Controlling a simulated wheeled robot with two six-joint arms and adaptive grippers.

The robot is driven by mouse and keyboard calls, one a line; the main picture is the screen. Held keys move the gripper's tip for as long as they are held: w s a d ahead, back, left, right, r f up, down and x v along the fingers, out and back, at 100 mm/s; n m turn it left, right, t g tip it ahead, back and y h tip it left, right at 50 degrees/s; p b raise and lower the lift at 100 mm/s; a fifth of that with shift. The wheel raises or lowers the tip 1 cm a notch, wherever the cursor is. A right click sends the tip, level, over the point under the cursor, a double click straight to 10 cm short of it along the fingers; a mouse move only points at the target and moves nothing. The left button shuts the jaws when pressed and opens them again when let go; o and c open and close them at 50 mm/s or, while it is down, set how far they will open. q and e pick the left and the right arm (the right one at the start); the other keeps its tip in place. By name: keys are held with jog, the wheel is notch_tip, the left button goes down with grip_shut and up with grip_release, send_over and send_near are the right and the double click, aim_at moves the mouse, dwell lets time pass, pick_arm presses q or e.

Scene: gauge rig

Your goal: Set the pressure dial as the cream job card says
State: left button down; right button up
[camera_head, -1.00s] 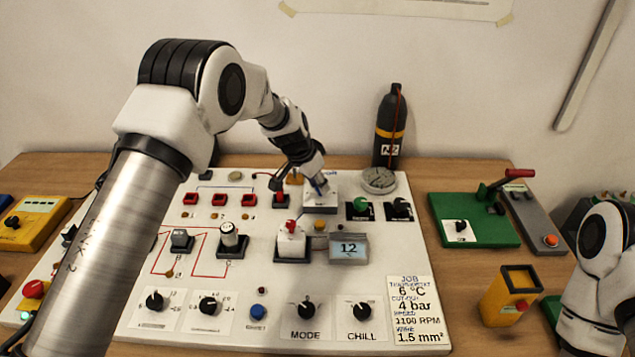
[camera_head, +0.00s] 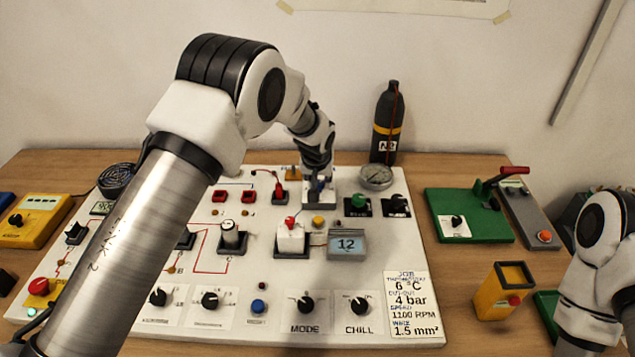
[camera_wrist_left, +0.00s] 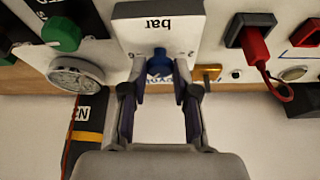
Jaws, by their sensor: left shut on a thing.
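The cream job card (camera_head: 411,303) lies at the front right of the white panel; it reads 6 °C, 4 bar, 1100 RPM and 1.5 mm². The pressure dial (camera_wrist_left: 160,20) is a white plate marked "bar" with a blue knob (camera_wrist_left: 158,62), upside down in the left wrist view. My left gripper (camera_head: 318,188) is at this dial at the back of the panel. In the wrist view its two fingers (camera_wrist_left: 158,70) are on either side of the blue knob, shut on it. The dial's scale and pointer setting are not readable. My right gripper is out of view.
A round gauge (camera_head: 376,177) and a green knob (camera_head: 358,202) stand close right of the dial. A black cylinder (camera_head: 386,125) stands behind. A red plug (camera_head: 279,190) with its lead is just left.

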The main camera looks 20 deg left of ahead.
pick_arm(q)
jog(key=n+b, duration=0.2)
jog(key=f+n+y+b, duration=0.1)
jog(key=b, duration=0.1)
jog(key=shift+d+n+g+b, duration=0.2)
jog(key=shift+n+g+b, duration=0.1)
jog(key=shift+n, duration=0.1)
jog(key=shift+r+n+g+y+b, duration=0.15)
jog(key=shift+n+g+y+b, duration=0.25)
jog(key=shift+n+b, duration=0.6)
jog(key=shift+d+n+y, duration=0.1)
jog(key=shift+n+y, duration=0.2)
jog(key=shift+n, duration=0.5)
jog(key=shift+r, duration=0.1)
jog(key=c, duration=0.9)
grip_release()
jog(key=shift+o, duration=0.2)
jog(key=shift+w, duration=0.25)
jog(key=v, duration=1.1)
jog(key=shift+r, duration=0.35)
